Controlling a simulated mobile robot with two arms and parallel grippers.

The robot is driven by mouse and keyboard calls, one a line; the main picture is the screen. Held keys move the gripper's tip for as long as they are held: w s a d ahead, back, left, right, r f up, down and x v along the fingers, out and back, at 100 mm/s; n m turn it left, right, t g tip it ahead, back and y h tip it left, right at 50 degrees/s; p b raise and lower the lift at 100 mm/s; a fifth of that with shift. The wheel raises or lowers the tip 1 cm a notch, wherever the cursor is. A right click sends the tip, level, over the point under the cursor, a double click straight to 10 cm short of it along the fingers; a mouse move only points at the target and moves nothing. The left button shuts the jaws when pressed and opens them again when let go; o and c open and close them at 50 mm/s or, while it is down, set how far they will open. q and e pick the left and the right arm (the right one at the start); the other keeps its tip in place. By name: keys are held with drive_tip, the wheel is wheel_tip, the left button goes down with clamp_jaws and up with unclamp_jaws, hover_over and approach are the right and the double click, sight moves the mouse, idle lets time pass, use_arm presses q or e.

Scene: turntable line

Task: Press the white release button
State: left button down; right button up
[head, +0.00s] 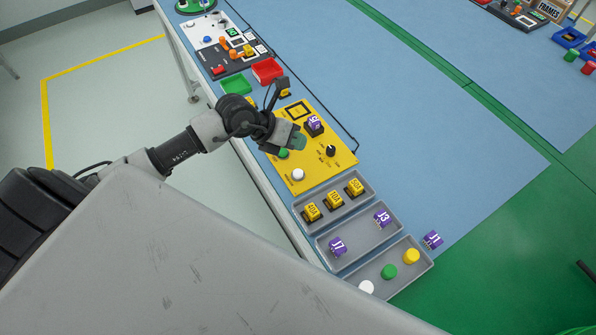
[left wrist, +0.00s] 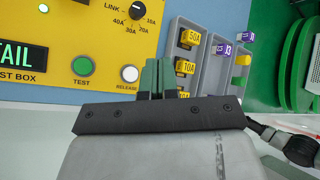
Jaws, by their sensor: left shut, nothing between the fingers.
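The white release button (head: 298,174) is on the front part of the yellow test box (head: 318,175). In the left wrist view the white button (left wrist: 129,74) stands just left of my fingers, with the label RELEASE by it. My left gripper (head: 300,141) is over the yellow box, apart from the white button, and its green-grey fingers (left wrist: 157,77) are shut and empty. The green TEST button (left wrist: 82,67) is left of the white one; the gripper partly covers it in the head view.
A purple block (head: 315,123) and a black dial (head: 331,151) stand up on the box. Grey trays with yellow blocks (head: 334,199), purple blocks (head: 382,218) and coloured caps (head: 389,271) lie to its right. A red tray (head: 267,70) and a green tray (head: 236,84) lie beyond.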

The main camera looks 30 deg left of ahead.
use_arm(q)
drive_tip(key=b, duration=0.6)
hover_over(297, 171)
wheel_tip(297, 171, down, 7)
drive_tip(key=shift+r, duration=0.1)
drive_tip(key=shift+f+b, duration=0.35)
drive_tip(key=shift+f, duration=0.55)
drive_tip(key=shift+f, duration=0.1)
idle(0.7)
drive_tip(key=shift+f, duration=0.25)
drive_tip(key=shift+f+b, duration=0.45)
drive_tip(key=shift+f, duration=0.05)
idle(0.6)
drive_tip(key=shift+r, duration=0.1)
drive_tip(key=shift+r+p, duration=0.8)
drive_tip(key=shift+p, duration=0.1)
